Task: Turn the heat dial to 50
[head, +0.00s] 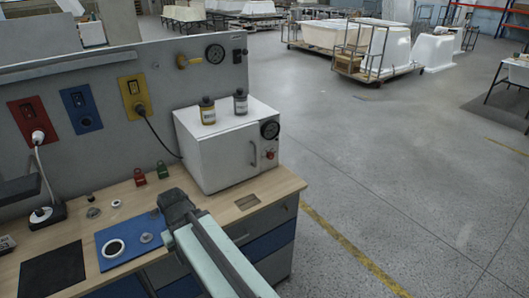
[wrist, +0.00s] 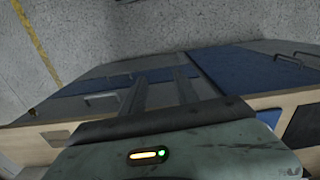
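A white box-shaped oven (head: 217,150) stands on the right end of the wooden bench. A round black dial (head: 270,129) with pale marks is at the upper right of its front. A small red knob (head: 270,155) sits below that dial. The numbers and the setting are too small to read, and no label tells which one is the heat dial. My gripper (wrist: 160,75) shows in the wrist view as two dark fingers apart with nothing between them. In the head view my arm reaches up in front of the bench, left of and below the dial; the fingers cannot be made out there.
Two bottles (head: 207,110) (head: 240,101) stand on the oven. Red and green padlocks (head: 139,177) (head: 163,171) stand left of it. A blue mat (head: 118,258) with ring-shaped parts lies on the bench (head: 285,186). The floor right of the bench is clear.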

